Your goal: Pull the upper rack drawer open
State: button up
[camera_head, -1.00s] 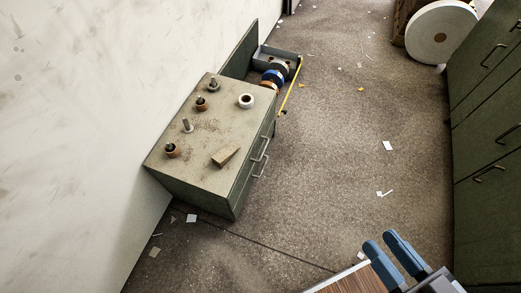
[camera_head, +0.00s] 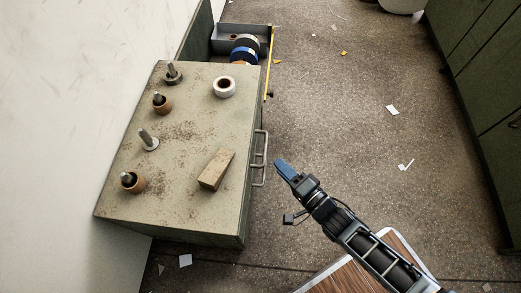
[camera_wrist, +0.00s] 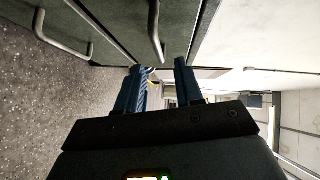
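The low green-grey cabinet (camera_head: 190,200) stands against the wall, with metal bar handles (camera_head: 267,148) on its right-hand front. In the wrist view the drawer fronts fill the top; one handle (camera_wrist: 155,30) lies roughly in line with the gap between my fingers and another handle (camera_wrist: 62,36) lies to the left. The picture is turned, with the floor at left, so the first handle looks the higher one. The drawers there look closed. My gripper (camera_wrist: 158,78) is open and empty, its blue fingers apart. In the head view my gripper (camera_head: 283,168) is just right of the handles, apart from them.
Spindles, a white roll (camera_head: 224,87) and a wooden block (camera_head: 216,169) sit on the cabinet top. Beyond is an open grey tray (camera_head: 228,42) with rolls and a yellow edge. A green cabinet (camera_head: 490,110) stands at right. Floor between is free except paper scraps.

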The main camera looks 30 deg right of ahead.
aim_at(265, 152)
jog(key=w, duration=0.2)
jog(key=w+a+f+b, duration=0.1)
jog(key=w, duration=0.2)
jog(key=w+b, duration=0.1)
jog(key=w, duration=0.2)
jog(key=shift+w+a+f, duration=0.15)
jog(key=shift+w+f, duration=0.05)
jog(key=shift+f, duration=0.15)
grip_shut()
